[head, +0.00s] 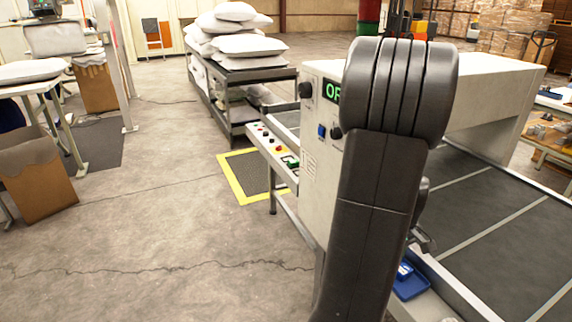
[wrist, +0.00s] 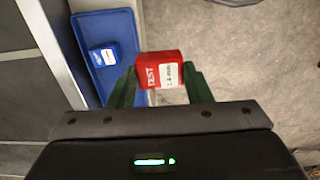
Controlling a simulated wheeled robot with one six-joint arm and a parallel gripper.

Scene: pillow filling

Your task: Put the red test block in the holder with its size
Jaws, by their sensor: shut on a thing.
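My gripper (wrist: 162,82) has its two green fingers on either side of the red test block (wrist: 152,70) in the wrist view and is shut on it. The block shows the word TEST and a white label whose size print is too small to read surely. A blue tray (wrist: 122,28) lies left of the block, with a blue block (wrist: 97,54) in it. The blue tray also shows in the head view (head: 412,288), beside the conveyor. My arm hides the red block in the head view. I cannot make out a holder in either view.
A large cream machine (head: 318,165) with a control panel stands beside a dark conveyor (head: 505,235). A cart (head: 255,75) piled with white pillows stands behind. The concrete floor at the left is open, with a yellow-edged mat (head: 232,178).

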